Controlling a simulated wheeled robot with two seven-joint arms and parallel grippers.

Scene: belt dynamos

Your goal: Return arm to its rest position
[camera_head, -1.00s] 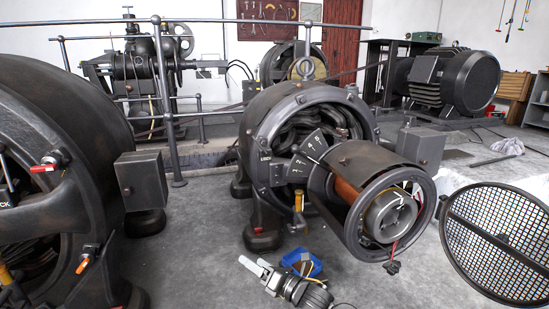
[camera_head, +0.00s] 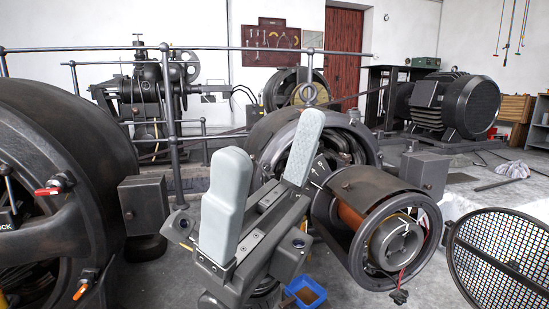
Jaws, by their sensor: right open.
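My right gripper (camera_head: 269,138) is large in the camera_head view, close to the camera in front of the central dynamo (camera_head: 340,124). Its two pale grey padded fingers point up and stand well apart. It is open, with nothing between the fingers. The gripper body and fingers hide part of the dynamo's left side and the floor in front of it. The rest of my right arm is mostly below the picture edge. My left gripper is not in view.
The dynamo's open cylinder end (camera_head: 395,240) juts out just right of my gripper. A blue tray (camera_head: 306,290) lies on the floor below. A round mesh cover (camera_head: 505,250) is at right, a large black machine (camera_head: 60,150) at left. A metal railing (camera_head: 174,130) stands behind.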

